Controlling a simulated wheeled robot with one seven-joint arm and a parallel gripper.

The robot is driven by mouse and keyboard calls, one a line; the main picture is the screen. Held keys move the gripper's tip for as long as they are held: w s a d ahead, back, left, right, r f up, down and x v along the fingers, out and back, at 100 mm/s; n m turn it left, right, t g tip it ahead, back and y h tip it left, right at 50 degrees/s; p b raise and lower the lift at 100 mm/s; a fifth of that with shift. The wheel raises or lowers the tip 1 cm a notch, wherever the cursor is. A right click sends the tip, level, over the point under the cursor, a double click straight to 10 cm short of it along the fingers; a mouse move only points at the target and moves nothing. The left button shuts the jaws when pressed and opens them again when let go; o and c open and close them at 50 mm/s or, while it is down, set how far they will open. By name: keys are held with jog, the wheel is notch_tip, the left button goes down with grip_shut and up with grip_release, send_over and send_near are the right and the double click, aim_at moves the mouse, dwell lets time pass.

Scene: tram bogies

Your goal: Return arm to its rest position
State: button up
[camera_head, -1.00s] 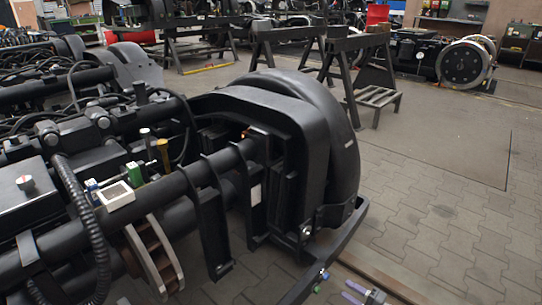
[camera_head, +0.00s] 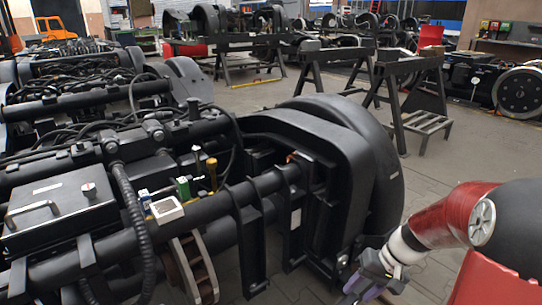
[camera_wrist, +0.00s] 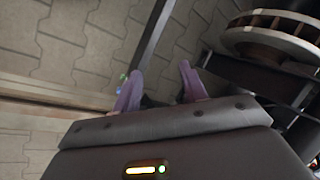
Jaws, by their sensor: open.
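My gripper (camera_head: 365,288) is low at the bottom right of the head view, at the end of my red and white arm. It is near the lower front edge of the black bogie (camera_head: 330,170) and holds nothing. In the wrist view my gripper (camera_wrist: 158,76) shows two purple fingers spread apart with empty space between them. Below them in that view is paved floor and a dark bar. Whether the gripper touches the bogie frame cannot be told.
On the bogie lie a white square tray (camera_head: 166,210), a green block (camera_head: 183,188) and a yellow-topped tool (camera_head: 212,172). Black trestles (camera_head: 405,100) stand behind. Paved floor (camera_head: 460,150) is clear at right.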

jog(key=s+a+r+n+t+h+p, duration=0.1)
jog(key=s+a+r+t+h, duration=0.1)
jog(key=s+r, duration=0.5)
jog(key=s+a+r+t+h+p, duration=0.1)
jog(key=s+a+r+t+h, duration=0.2)
jog(key=s+r, duration=0.5)
notch_tip(320, 180, up, 4)
jog(key=shift+a+f+n, duration=0.25)
jog(key=shift+a+n, duration=0.15)
jog(key=shift+a, duration=0.25)
dwell(1.5)
